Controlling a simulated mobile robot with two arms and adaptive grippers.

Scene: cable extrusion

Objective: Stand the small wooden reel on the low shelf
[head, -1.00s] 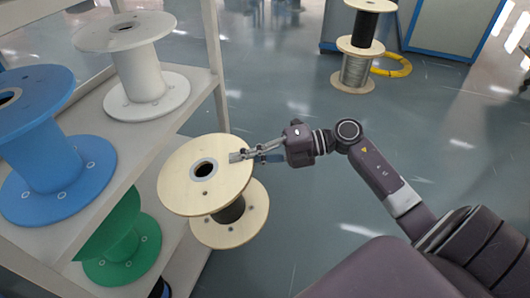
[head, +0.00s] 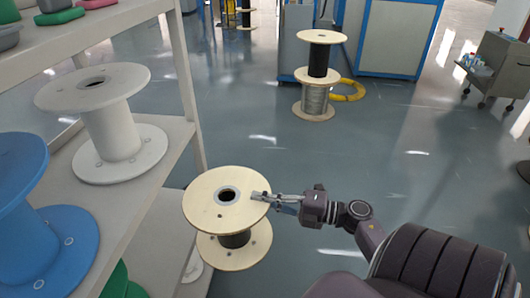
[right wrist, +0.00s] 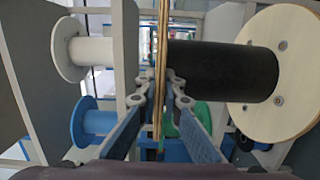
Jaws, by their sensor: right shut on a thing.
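The small wooden reel (head: 210,208) has pale round flanges and a dark core. It is upright in the head view, beside the shelf rack. My right gripper (head: 260,197) is shut on the rim of its top flange. In the right wrist view the gripper (right wrist: 160,98) pinches the flange, seen edge-on, with the dark core (right wrist: 225,72) and other flange (right wrist: 280,75) to the right. The low shelf (head: 150,235) is at the left, partly hidden by the shelf above. Whether the reel touches anything below is unclear. My left gripper is not in view.
A white reel (head: 115,130) and a blue reel (head: 35,235) stand on the shelf above. A green reel (head: 118,285) is lower down. The rack's post (head: 183,70) rises behind the wooden reel. Stacked reels (head: 318,75) stand on the far floor; floor between is clear.

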